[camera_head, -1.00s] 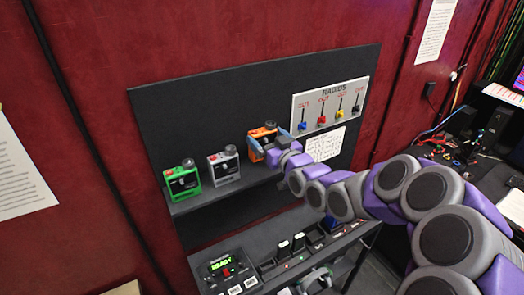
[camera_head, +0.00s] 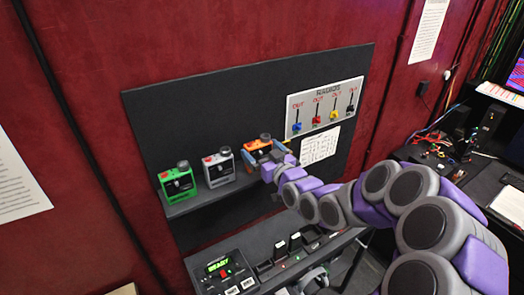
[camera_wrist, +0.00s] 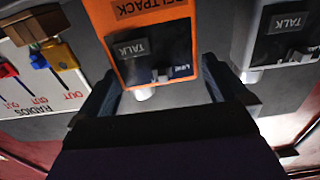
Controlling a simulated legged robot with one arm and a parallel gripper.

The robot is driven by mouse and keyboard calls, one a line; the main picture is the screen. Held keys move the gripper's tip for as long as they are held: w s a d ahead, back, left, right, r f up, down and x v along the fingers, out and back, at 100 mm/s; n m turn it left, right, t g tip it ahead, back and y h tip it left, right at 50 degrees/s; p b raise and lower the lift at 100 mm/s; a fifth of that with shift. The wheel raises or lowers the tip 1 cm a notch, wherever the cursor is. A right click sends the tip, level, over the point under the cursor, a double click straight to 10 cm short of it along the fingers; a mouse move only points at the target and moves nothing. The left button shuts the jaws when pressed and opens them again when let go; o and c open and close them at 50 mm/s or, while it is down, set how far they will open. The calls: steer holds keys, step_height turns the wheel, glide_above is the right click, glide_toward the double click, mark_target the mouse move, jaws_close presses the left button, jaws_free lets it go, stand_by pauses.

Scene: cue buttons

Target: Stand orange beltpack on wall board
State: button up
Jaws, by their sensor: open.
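The orange beltpack (camera_head: 262,145) stands upright on the shelf of the dark wall board (camera_head: 225,110), at the right end of a row of beltpacks. My gripper (camera_head: 266,158) is right in front of it and hides its lower part in the head view. In the wrist view the orange beltpack (camera_wrist: 145,40) appears between and just beyond the two spread fingers of my gripper (camera_wrist: 160,82). The jaws are open, with a visible gap on both sides of the beltpack, and do not clamp it.
A white-grey beltpack (camera_head: 219,168) and a green beltpack (camera_head: 178,184) stand to the left on the shelf. A "RADIOS" panel (camera_head: 325,105) with coloured tags is mounted to the right. Below is a console with a green display (camera_head: 218,267) and a slotted rack.

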steer(key=b+v, duration=0.7)
steer(key=v, duration=0.4)
steer(key=shift+s+a+b, duration=0.15)
steer(key=shift+a+b, duration=0.05)
steer(key=shift+b, duration=0.1)
steer(key=s+d+f+m+g+h, duration=0.3)
steer(key=s+d+f+g+h, duration=0.55)
steer(key=s+f, duration=0.5)
steer(key=s+d+r+m+g, duration=0.1)
steer(key=s+g, duration=0.3)
steer(key=s, duration=0.8)
steer(key=s+d+r+m+g+h, duration=0.1)
steer(key=s+g, duration=0.3)
steer(key=s, duration=0.9)
steer(key=shift+s+d+r+m, duration=0.15)
steer(key=shift+s+d+m, duration=0.1)
steer(key=shift+d+m, duration=0.55)
